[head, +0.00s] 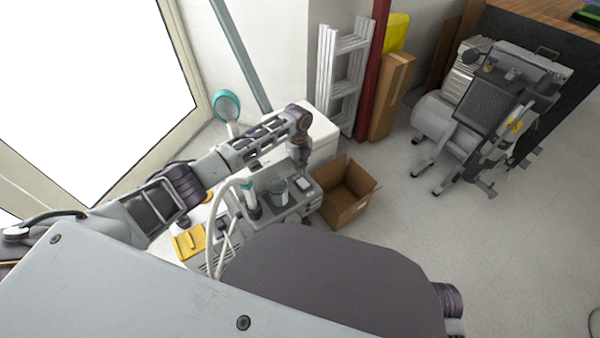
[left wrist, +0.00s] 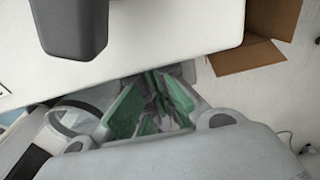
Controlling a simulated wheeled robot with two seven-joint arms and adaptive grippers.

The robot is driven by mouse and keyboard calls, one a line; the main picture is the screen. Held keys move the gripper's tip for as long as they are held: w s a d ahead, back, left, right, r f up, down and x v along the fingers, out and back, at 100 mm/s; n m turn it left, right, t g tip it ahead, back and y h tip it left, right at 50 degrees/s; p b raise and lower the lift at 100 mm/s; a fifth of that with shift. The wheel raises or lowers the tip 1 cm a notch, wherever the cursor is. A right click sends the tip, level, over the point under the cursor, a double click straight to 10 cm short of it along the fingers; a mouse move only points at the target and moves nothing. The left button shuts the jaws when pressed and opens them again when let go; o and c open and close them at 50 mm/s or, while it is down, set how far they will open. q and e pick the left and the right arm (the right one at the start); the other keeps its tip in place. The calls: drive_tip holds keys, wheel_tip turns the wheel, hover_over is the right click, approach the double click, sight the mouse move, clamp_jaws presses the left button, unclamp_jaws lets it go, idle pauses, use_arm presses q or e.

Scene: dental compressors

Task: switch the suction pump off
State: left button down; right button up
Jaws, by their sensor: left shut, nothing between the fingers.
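A grey unit (head: 292,208) with a clear jar (head: 279,188) and pale hoses (head: 222,212) stands left of centre in the head view; it looks like the suction pump. Its switch is too small to make out for sure. My left gripper (head: 301,168) points down at the unit's back right, close to its top; I cannot tell whether it touches. In the left wrist view my left gripper's green-padded fingers (left wrist: 152,82) are shut with nothing between them. My right gripper is not in view.
An open cardboard box (head: 347,192) stands right of the unit. A white cabinet (head: 322,137) is behind it. A yellow item (head: 188,242) lies to its left. A ladder (head: 342,75) leans at the back. A grey compressor (head: 480,110) stands right, with clear floor before it.

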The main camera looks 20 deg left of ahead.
use_arm(q)
drive_tip(key=shift+w+r, duration=0.1)
drive_tip(key=shift+r, duration=1.35)
drive_tip(key=shift+d+f, duration=0.1)
drive_tip(key=shift+s+d+f, duration=0.3)
drive_tip(key=shift+s+d, duration=0.05)
drive_tip(key=s+d+f+n+t+h, duration=0.1)
drive_tip(key=s+d+f+n+h, duration=0.1)
drive_tip(key=s+d+f+n, duration=0.35)
drive_tip(key=s+d+f+n+t+h, duration=0.1)
drive_tip(key=s+d+f+n, duration=0.15)
drive_tip(key=s+d, duration=0.55)
drive_tip(key=s+a+r+n+t, duration=0.1)
drive_tip(key=s+a+r+n, duration=0.1)
drive_tip(key=s+a+n, duration=0.3)
drive_tip(key=s+a+r+n+t+p, duration=0.1)
drive_tip(key=s+a+r+n+t, duration=0.1)
drive_tip(key=s+n, duration=0.8)
drive_tip(key=s+a+r, duration=0.1)
drive_tip(key=s+a, duration=0.1)
drive_tip(key=shift+a+r+y, duration=0.15)
drive_tip(key=shift+a+y, duration=0.25)
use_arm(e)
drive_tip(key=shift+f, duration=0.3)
